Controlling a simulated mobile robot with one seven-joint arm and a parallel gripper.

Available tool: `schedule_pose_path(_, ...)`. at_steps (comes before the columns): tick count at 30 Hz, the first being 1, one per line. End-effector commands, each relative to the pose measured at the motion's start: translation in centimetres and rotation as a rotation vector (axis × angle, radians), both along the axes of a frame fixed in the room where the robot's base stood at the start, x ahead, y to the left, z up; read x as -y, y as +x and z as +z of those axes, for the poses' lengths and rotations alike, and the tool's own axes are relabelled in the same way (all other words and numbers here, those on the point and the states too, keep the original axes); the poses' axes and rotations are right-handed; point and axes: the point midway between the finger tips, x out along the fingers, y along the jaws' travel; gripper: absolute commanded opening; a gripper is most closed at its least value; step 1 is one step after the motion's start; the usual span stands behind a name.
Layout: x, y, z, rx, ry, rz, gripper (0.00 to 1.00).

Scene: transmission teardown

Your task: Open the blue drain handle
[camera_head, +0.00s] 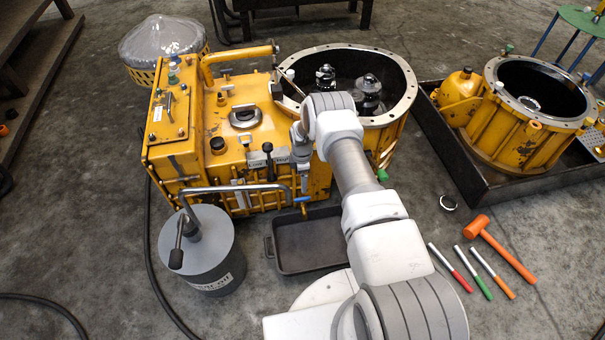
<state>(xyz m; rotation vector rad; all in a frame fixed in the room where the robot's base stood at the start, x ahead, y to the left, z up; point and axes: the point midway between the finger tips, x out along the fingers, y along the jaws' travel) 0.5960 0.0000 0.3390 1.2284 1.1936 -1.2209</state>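The yellow transmission housing (225,140) stands on the floor left of centre. A small brass-coloured drain fitting (303,200) sticks out low on its front side, above the black drain pan (308,244). My arm reaches up from the bottom, bends over the housing's front edge and points down there. My gripper (302,158) is small in the view, close to the housing's front face and above the fitting. Its fingers are partly hidden against the housing, and I see nothing clearly held.
A grey oil can (205,262) with a bent pipe stands left of the pan; its pipe reaches toward the fitting. An orange mallet (500,248) and several coloured-handled tools lie at right. A second yellow housing (520,125) sits in a dark tray (470,180). A cable crosses the floor at left.

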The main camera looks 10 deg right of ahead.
Motion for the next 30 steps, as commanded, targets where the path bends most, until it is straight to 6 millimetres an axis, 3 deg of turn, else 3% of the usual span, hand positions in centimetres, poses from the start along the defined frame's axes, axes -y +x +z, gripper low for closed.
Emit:
schedule_pose_path(11,0.0,-0.7,-3.1,-0.008,0.001,0.023,0.90)
schedule_pose_path(21,-0.1,-0.7,-8.1,-0.008,0.001,0.023,0.90)
schedule_pose_path(30,0.0,-0.6,-11.4,-0.007,0.001,0.023,0.90)
